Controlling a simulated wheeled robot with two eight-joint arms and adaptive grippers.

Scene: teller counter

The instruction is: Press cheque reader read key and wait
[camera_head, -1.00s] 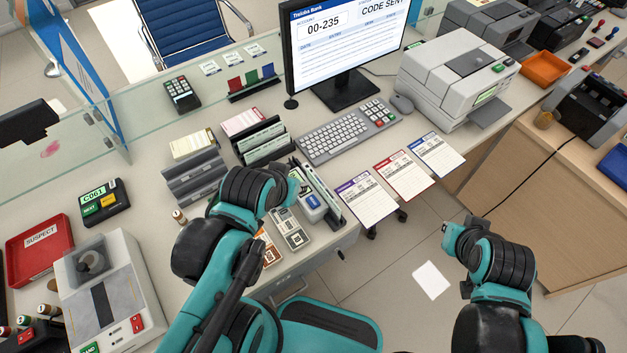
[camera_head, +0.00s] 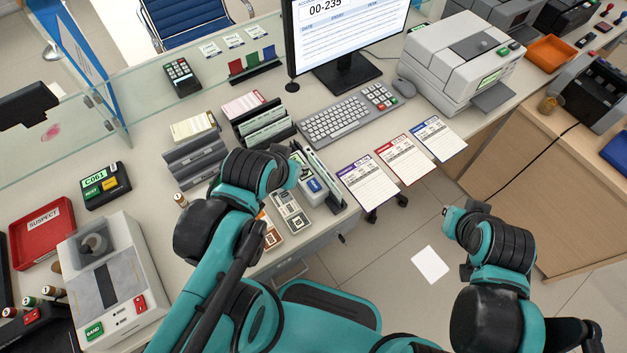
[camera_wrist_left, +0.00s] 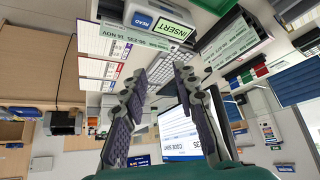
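The cheque reader (camera_head: 308,196) is a small grey device near the counter's front edge, partly behind my left arm. Its blue read key (camera_head: 313,185) shows in the head view. In the left wrist view the blue key reads READ (camera_wrist_left: 143,20), beside a green display reading INSERT (camera_wrist_left: 176,29). My left gripper (camera_wrist_left: 160,78) is open and empty, its two fingers apart, with the reader beyond the fingertips; no contact shows. In the head view its fingers are mostly hidden by the arm. My right gripper (camera_head: 450,213) is over the floor at right; its fingers are not clear.
A rack of slips (camera_head: 262,125), a keyboard (camera_head: 335,120) and a monitor (camera_head: 345,40) stand behind the reader. Three forms (camera_head: 404,157) lie right of it. A printer (camera_head: 460,60) stands further right. Cards (camera_head: 290,212) lie left of the reader.

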